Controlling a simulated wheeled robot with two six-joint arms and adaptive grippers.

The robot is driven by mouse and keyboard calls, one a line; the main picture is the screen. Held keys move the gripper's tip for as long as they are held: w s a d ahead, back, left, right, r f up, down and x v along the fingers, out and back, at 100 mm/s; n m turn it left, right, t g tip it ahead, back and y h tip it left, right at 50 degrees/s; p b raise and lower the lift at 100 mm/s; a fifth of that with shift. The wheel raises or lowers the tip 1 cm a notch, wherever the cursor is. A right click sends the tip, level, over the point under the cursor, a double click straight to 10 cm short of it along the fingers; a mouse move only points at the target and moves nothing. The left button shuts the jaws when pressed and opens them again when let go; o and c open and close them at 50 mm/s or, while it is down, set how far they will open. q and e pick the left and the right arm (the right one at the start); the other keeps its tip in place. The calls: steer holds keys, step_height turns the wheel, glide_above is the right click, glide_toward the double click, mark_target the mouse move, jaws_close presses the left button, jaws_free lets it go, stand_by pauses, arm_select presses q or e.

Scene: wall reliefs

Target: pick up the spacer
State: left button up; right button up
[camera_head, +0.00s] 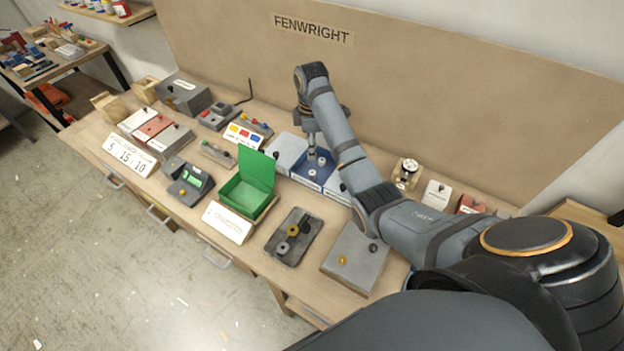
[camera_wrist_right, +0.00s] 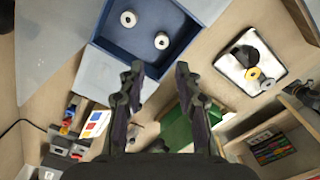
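Two small white ring-shaped pieces that look like spacers lie in a blue open bin. In the head view one spacer (camera_head: 321,161) is near the fingers and another (camera_head: 312,172) is closer to me; in the wrist view they show as one ring (camera_wrist_right: 128,19) and a second ring (camera_wrist_right: 162,40). The blue bin (camera_wrist_right: 112,44) has a label on its front. My right gripper (camera_head: 311,155) points down over the bin; in the wrist view its fingers (camera_wrist_right: 158,78) are apart with nothing between them. My left gripper is in neither view.
A dark tray (camera_head: 272,246) with grey and yellow rings, a green open box (camera_head: 233,191) and a grey sloped box (camera_head: 361,272) stand nearer the bench front. Grey lidded bins flank the blue bin. The backboard (camera_head: 420,75) rises behind.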

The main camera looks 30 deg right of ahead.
mark_target(312, 173)
step_height(312, 173, down, 4)
steer(key=shift+s+a+p, duration=0.1)
steer(key=shift+p, duration=0.55)
steer(key=shift+f, duration=0.7)
step_height(312, 173, down, 4)
steer(key=shift+s+r+p, duration=0.1)
steer(key=shift+p, duration=0.8)
steer(key=shift+f, duration=0.55)
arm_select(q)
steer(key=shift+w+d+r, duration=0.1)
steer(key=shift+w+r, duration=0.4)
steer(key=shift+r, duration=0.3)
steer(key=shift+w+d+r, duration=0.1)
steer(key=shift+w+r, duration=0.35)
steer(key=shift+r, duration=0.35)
arm_select(e)
steer(key=c, duration=0.5)
